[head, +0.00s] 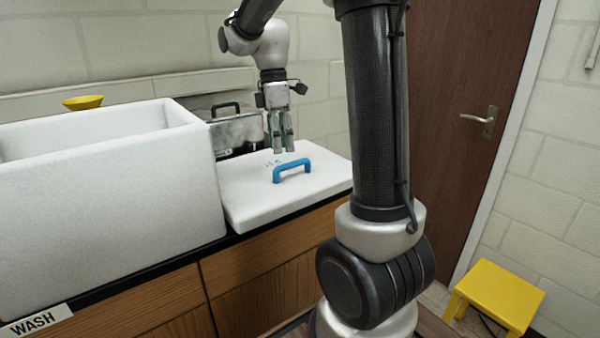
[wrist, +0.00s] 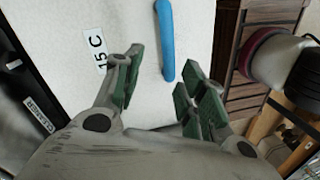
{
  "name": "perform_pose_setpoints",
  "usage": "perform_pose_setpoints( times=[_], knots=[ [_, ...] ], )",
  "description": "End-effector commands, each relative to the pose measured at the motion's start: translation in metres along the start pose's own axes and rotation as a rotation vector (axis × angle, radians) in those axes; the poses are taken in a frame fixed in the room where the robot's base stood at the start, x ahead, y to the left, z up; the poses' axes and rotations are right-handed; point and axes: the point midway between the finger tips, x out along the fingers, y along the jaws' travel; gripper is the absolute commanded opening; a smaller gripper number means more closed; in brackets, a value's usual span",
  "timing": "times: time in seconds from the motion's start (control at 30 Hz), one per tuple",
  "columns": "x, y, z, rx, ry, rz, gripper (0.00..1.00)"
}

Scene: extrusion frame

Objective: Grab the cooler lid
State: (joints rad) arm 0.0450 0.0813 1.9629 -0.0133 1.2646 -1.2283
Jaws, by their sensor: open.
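The cooler lid (head: 250,190) is a white foam slab lying flat on the dark counter, to the right of the white cooler box (head: 110,200). It has a blue arched handle (head: 292,170) on top. My gripper (head: 283,150) points down above the lid, close behind the handle and apart from it. In the wrist view the open fingers (wrist: 160,82) have empty space between them. The blue handle (wrist: 165,42) lies just beyond the fingertips there, and the lid (wrist: 130,20) fills the middle with a "15 C" label.
A grey case with a black handle (head: 235,132) stands behind the lid by the wall. A yellow funnel-like object (head: 83,102) sits behind the cooler box. A yellow stool (head: 498,295) stands on the floor near the brown door (head: 465,90).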

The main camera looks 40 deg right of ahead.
Motion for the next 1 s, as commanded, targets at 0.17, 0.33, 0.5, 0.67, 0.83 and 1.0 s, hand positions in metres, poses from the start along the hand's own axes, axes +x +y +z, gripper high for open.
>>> perform_pose_setpoints(
  times=[0.17, 0.33, 0.5, 0.67, 0.83, 1.0],
  knots=[
    [-0.011, -0.004, 0.002, -0.281, -0.005, -0.017, 0.41],
    [-0.008, -0.006, 0.003, -0.406, -0.006, -0.03, 0.41],
    [0.011, -0.007, 0.004, -0.417, -0.006, -0.032, 0.41],
    [0.033, -0.007, 0.009, -0.414, -0.006, -0.032, 0.41],
    [0.059, -0.007, 0.012, -0.414, -0.006, -0.031, 0.41],
    [0.067, -0.007, 0.012, -0.414, -0.006, -0.029, 0.41]
  ],
)
